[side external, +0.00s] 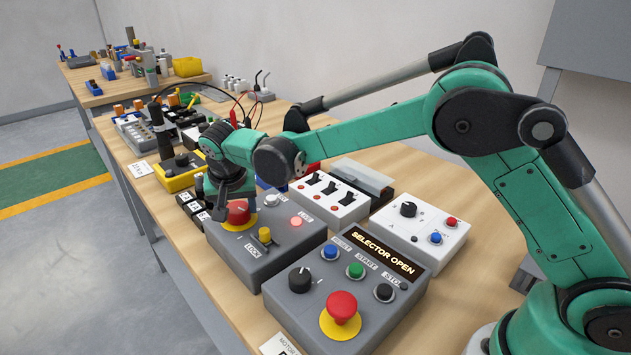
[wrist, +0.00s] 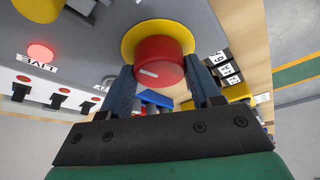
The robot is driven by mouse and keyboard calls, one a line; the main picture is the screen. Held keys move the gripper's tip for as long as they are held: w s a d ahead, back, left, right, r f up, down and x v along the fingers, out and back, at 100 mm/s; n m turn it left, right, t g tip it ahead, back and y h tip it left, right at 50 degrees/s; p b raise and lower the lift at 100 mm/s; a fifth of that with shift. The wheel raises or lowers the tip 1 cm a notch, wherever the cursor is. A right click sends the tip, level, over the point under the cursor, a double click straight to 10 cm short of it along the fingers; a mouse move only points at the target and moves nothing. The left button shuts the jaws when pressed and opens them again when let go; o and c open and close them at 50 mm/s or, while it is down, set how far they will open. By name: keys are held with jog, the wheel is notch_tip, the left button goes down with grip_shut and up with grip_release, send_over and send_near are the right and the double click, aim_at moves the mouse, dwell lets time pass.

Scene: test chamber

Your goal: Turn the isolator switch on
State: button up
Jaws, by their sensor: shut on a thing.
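The isolator switch is a red rotary knob (side external: 238,214) on a yellow disc, on top of a grey box (side external: 262,262). In the wrist view the knob (wrist: 158,60) shows a short white pointer mark lying nearly level across the picture, at its lower left. My gripper (side external: 233,205) is over the knob from above, with one dark finger on each side of it. In the wrist view my gripper (wrist: 163,78) is shut on the knob. A lamp marked LIVE (wrist: 40,51) on the same box glows red; it also shows in the side view (side external: 296,221).
A yellow lock piece (side external: 265,236) stands on the isolator box. A control box with a red mushroom button (side external: 341,307) and a display reading SELECTOR OPEN (side external: 383,253) is in front. A white box with black toggle switches (side external: 329,190) stands behind. The floor is left of the bench.

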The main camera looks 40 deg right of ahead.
jog(key=shift+m+g+h, duration=0.3)
jog(key=shift+m+h, duration=0.1)
jog(key=shift+m, duration=0.8)
jog(key=o, duration=1.3)
jog(key=shift+v, duration=2.8)
jog(key=shift+w+a, duration=0.1)
